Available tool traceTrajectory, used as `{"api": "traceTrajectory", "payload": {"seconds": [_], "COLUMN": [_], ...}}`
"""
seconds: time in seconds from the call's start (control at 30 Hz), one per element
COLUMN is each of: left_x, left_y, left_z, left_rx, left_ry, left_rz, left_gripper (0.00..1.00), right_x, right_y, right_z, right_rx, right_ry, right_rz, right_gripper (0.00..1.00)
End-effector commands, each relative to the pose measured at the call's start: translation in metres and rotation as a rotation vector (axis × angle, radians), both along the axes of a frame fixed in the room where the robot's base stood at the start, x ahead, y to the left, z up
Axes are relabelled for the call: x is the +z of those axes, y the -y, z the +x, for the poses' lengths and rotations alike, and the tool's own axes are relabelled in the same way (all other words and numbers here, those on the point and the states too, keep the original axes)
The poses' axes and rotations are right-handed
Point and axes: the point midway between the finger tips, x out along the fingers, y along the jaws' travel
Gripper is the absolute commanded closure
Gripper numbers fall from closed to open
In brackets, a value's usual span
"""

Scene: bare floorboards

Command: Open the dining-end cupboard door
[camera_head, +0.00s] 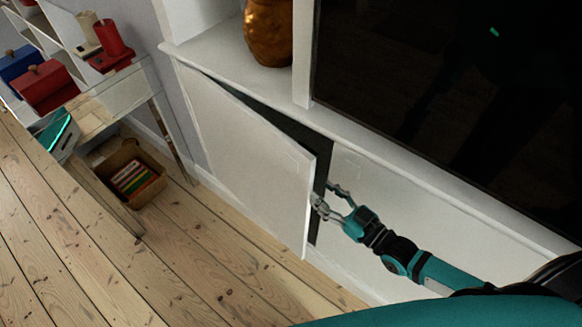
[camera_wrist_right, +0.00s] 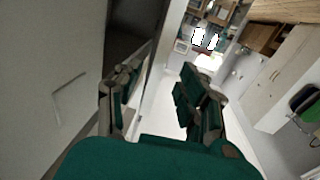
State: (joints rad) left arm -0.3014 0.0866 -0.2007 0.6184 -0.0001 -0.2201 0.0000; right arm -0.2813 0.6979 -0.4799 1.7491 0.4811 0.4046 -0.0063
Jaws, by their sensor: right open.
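The white cupboard door (camera_head: 250,160) stands ajar below a white ledge, its free edge swung out on the right and a dark gap (camera_head: 285,125) behind it. My right gripper (camera_head: 329,198) is open at this free edge, about midway up. One finger overlaps the edge in the head view; the other is to the right, by the gap. In the right wrist view the open fingers (camera_wrist_right: 160,92) are apart, with a pale panel (camera_wrist_right: 60,70) and dark opening (camera_wrist_right: 125,28) to the left. I cannot tell whether a finger touches the door. My left gripper is not in view.
A bronze vase (camera_head: 268,35) stands on the ledge, left of a large dark screen (camera_head: 440,70). The floorboards before the door are clear.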

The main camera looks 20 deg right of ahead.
Motion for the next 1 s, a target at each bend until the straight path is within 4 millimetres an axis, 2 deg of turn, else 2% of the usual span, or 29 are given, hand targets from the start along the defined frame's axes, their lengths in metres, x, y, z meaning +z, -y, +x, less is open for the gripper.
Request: {"api": "traceTrajectory", "payload": {"seconds": [0.03,0.2,0.5,0.7,0.97,1.0], "left_x": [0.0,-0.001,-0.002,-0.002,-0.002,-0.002], "left_y": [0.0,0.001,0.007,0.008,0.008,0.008], "left_z": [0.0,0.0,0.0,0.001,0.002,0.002], "left_rx": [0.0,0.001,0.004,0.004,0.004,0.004], "left_ry": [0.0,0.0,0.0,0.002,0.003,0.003], "left_rz": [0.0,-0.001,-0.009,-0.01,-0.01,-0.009], "left_gripper": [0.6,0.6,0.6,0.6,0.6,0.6], "right_x": [0.001,0.001,0.0,-0.001,-0.001,-0.001], "right_y": [-0.006,-0.025,-0.05,-0.057,-0.057,-0.057], "right_z": [0.012,0.045,0.089,0.099,0.1,0.1], "right_rx": [-0.001,-0.001,-0.001,0.0,0.0,0.0], "right_ry": [0.005,0.003,0.001,-0.001,-0.002,-0.001], "right_rz": [0.002,0.002,0.0,-0.002,-0.001,-0.002], "right_gripper": [0.6,0.6,0.6,0.6,0.6,0.64]}}
